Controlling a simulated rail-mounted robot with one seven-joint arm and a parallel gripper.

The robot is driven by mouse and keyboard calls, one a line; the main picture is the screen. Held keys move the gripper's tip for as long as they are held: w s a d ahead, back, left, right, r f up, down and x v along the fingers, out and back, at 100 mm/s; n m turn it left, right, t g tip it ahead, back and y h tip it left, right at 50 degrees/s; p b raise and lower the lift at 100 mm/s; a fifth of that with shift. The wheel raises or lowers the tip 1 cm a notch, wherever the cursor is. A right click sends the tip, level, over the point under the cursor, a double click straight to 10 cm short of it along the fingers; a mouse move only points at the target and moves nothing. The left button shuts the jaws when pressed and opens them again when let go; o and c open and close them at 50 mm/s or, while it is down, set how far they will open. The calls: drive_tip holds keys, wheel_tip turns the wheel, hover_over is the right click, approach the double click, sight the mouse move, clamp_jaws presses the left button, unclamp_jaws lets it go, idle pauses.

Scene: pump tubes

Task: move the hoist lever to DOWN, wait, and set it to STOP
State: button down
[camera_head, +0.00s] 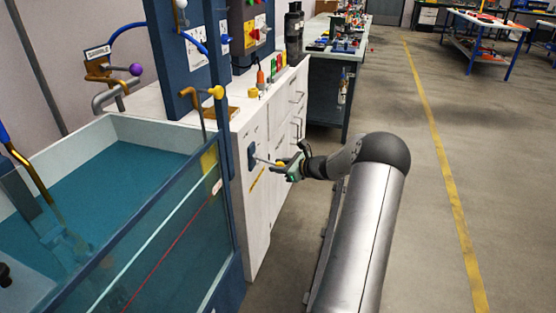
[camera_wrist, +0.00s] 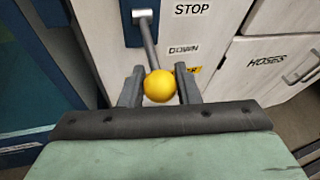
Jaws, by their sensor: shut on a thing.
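The hoist lever is a grey rod (camera_wrist: 150,42) with a yellow ball knob (camera_wrist: 159,86), standing out from a dark blue plate (camera_wrist: 131,22) on the white cabinet front. In the wrist view my gripper (camera_wrist: 159,90) has one finger on each side of the knob and is shut on it. The STOP label (camera_wrist: 192,9) is right of the plate, with the DOWN label (camera_wrist: 183,49) below it. The rod slants down from the plate to the knob; its exact setting is hard to tell. In the head view my gripper (camera_head: 290,166) is at the lever's end, beside the cabinet.
A glass-fronted water tank (camera_head: 120,165) with a blue frame stands left of the lever. The white cabinet (camera_head: 262,215) has drawers and a door labelled HOSES (camera_wrist: 267,61). A workbench (camera_head: 325,90) stands behind. The floor (camera_head: 425,220) to the right is clear.

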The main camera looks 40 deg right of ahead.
drive_tip(key=shift+s+r+g+h+p, duration=0.1)
drive_tip(key=shift+r+g+h+p, duration=0.2)
drive_tip(key=shift+r+g+p, duration=0.85)
drive_tip(key=shift+f+t+p, duration=0.3)
drive_tip(key=shift+f+t, duration=0.05)
drive_tip(key=c, duration=1.1)
unclamp_jaws()
drive_tip(key=p+v, duration=0.1)
drive_tip(key=v, duration=1.6)
drive_tip(key=shift+s+p, duration=0.2)
drive_tip(key=shift+p, duration=0.15)
drive_tip(key=shift+d+r, duration=0.1)
drive_tip(key=shift+r, duration=0.05)
